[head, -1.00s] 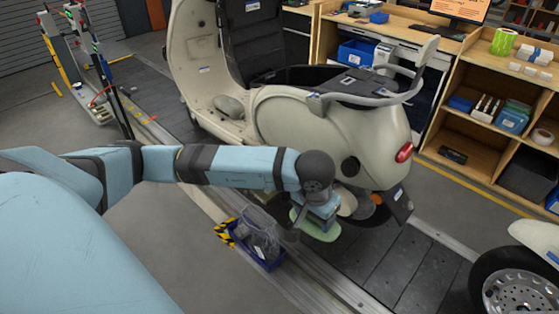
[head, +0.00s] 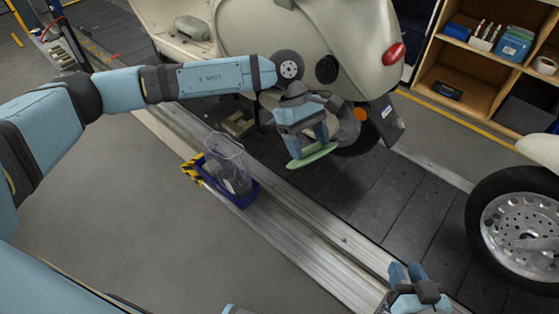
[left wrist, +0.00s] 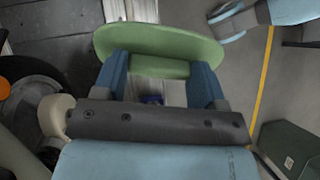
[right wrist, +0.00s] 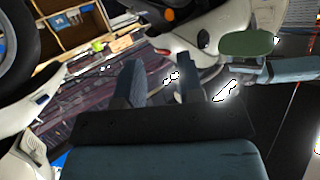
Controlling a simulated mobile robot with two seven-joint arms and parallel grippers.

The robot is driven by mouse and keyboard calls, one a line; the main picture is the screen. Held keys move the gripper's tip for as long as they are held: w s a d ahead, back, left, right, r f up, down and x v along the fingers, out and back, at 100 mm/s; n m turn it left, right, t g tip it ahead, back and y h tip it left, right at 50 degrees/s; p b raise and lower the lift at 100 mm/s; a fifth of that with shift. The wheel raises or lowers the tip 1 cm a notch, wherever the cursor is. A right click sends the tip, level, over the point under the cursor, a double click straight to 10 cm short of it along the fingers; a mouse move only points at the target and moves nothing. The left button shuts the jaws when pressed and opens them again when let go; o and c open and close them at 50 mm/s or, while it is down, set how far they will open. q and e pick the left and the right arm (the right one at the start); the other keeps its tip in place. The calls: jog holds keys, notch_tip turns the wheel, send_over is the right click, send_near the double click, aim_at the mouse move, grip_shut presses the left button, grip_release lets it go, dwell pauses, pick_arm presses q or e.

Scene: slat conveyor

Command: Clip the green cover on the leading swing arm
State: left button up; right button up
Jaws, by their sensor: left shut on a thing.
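The green cover (head: 315,156) is a flat oval plate under the rear of the cream scooter (head: 290,35). My left gripper (head: 306,148) is shut on it, with fingers pointing down; the left wrist view shows the cover (left wrist: 160,42) across both fingertips. The swing arm is mostly hidden behind my left gripper in the head view. A cream rounded part (left wrist: 56,114) beside the dark wheel in the left wrist view may belong to it. The cover looks apart from it. My right gripper (head: 408,270) is open and empty at the bottom; its view shows the cover (right wrist: 247,42) too.
A blue bin (head: 247,194) with a clear container stands at the conveyor's near rail (head: 290,230). A second scooter's wheel (head: 520,235) is at the right. Wooden shelves (head: 465,65) stand behind. The dark slats (head: 400,205) between the scooters are clear.

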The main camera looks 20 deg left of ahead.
pick_arm(q)
jog(key=w+a+f+n+t+b, duration=0.7)
jog(key=w+f+n+t+b, duration=0.25)
jog(key=f, duration=0.25)
jog(key=w+a+f+n+t+b, duration=0.7)
jog(key=w+f+n+t+b, duration=0.3)
jog(key=f, duration=0.3)
jog(key=w+d+n+b, duration=0.1)
jog(key=w+d+b, duration=0.2)
jog(key=w, duration=0.3)
jog(key=shift+r+g, duration=0.35)
pick_arm(e)
jog(key=a+f+n+t+y, duration=0.1)
jog(key=a+f+y, duration=0.2)
jog(key=f, duration=0.6)
jog(key=shift+a+n+y, duration=0.25)
jog(key=shift+n+y, duration=0.05)
jog(key=shift+n, duration=0.1)
pick_arm(q)
jog(key=shift+w, duration=0.1)
pick_arm(e)
jog(key=shift+w, duration=0.1)
pick_arm(q)
jog(key=shift+w, duration=0.1)
